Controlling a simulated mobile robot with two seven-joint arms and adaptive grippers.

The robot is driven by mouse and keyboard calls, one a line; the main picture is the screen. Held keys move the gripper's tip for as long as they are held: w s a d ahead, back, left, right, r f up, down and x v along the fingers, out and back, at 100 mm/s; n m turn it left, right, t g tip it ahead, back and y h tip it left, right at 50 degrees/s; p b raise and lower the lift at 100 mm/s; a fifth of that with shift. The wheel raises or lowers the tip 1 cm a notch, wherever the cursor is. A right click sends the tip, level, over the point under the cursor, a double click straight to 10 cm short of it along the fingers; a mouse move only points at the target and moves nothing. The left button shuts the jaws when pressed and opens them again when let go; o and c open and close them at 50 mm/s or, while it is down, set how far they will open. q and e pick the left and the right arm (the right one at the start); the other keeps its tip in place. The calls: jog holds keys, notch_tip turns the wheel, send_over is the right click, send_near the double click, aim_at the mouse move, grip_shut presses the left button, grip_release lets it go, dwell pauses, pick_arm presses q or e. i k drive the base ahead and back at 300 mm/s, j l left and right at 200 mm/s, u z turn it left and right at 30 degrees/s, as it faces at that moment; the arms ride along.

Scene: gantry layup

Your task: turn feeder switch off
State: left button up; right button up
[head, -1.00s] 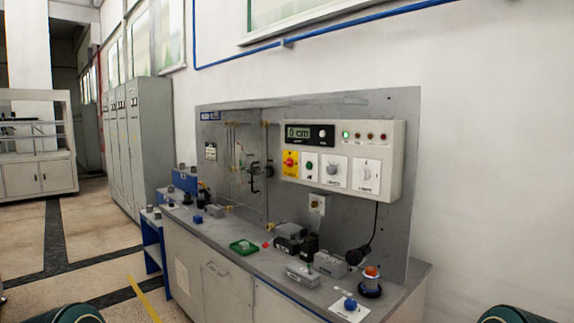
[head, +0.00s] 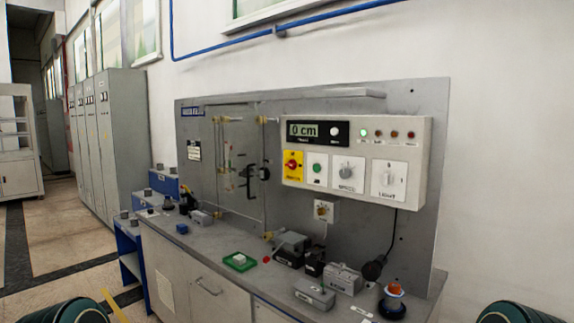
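The control box (head: 415,160) on the grey back panel has a display reading "0 cm". It carries a red rotary switch on a yellow plate (head: 292,166), a green button (head: 317,168), a knob labelled SPEED (head: 346,173) and a switch that seems labelled LIGHT (head: 389,180). A separate small box with a rotary knob (head: 323,211) is below it. No label reading feeder is legible, so I cannot tell which one is the feeder switch. Neither gripper is in view; only rounded dark green parts of my arms show at the bottom corners.
The bench top (head: 215,238) holds a green tray (head: 240,262), several grey blocks and an orange-topped round device (head: 393,300) near its front right. A hinged clear door (head: 238,160) is on the panel's left. Grey cabinets (head: 120,140) stand left; open floor lies front left.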

aim_at(292, 164)
jog(key=i+j+z, duration=0.1)
jog(key=i+j, duration=0.35)
jog(key=j, duration=0.15)
jog(key=i+j+z, duration=0.15)
jog(key=i+j, duration=0.25)
jog(key=j, duration=0.25)
jog(key=i+j+z, duration=0.15)
jog(key=j, duration=0.2)
jog(key=i+j+z, duration=0.1)
jog(key=j, duration=0.25)
jog(key=i+j, duration=0.25)
jog(key=i+j+z, duration=0.15)
jog(key=j, duration=0.3)
